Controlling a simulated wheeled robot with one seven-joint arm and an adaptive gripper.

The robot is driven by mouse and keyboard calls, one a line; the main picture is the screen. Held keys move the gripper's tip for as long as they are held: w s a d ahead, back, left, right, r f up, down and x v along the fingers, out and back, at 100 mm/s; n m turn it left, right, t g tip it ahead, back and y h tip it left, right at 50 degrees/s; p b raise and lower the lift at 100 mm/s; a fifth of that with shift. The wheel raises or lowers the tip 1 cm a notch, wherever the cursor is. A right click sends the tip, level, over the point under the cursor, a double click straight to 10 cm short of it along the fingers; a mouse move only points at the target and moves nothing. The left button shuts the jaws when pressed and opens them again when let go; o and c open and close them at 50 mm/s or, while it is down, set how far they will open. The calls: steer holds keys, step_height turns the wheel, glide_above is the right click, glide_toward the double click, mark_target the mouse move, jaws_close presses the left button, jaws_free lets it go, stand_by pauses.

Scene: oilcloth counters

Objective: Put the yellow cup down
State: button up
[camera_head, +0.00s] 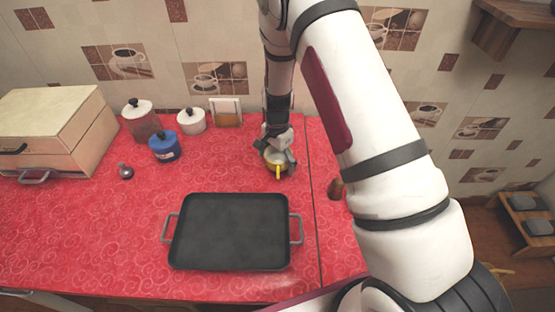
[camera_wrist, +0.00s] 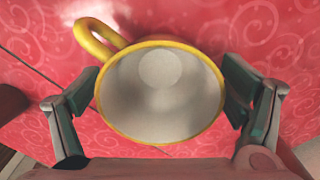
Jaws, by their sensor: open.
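The yellow cup (camera_head: 278,164) stands on the red oilcloth counter (camera_head: 230,170), behind the right part of the black tray. In the wrist view the cup (camera_wrist: 160,132) shows from above, with a yellow rim, a pale, empty inside and its handle at the upper left. My gripper (camera_head: 276,158) is low over the cup in the head view. In the wrist view my gripper (camera_wrist: 160,105) is open, with one finger on each side of the cup. A narrow gap shows on the left; the right finger is very close to the rim, and I cannot tell whether it touches.
A black tray (camera_head: 230,232) with two handles lies in front. A wooden box (camera_head: 50,125), blue jar (camera_head: 165,148), glass canister (camera_head: 142,122), white pot (camera_head: 191,121) and small frame (camera_head: 226,112) stand behind left. A brown object (camera_head: 335,188) lies right of the cup.

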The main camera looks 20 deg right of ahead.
steer(key=s+r+n+t, duration=0.1)
steer(key=s+r+n, duration=0.15)
steer(key=r, duration=0.95)
steer(key=s+r+n, duration=0.1)
steer(key=s+r, duration=0.3)
steer(key=r, duration=0.9)
steer(key=s+r+n+t, duration=0.1)
steer(key=s+r+n, duration=0.3)
steer(key=s, duration=0.8)
steer(key=s+r+n+t, duration=0.2)
steer(key=s+r+n, duration=0.3)
steer(key=s, duration=0.8)
step_height(320, 180, up, 2)
steer(key=shift+s+d+r, duration=0.1)
steer(key=shift+s+d, duration=0.15)
steer(key=shift+r, duration=0.15)
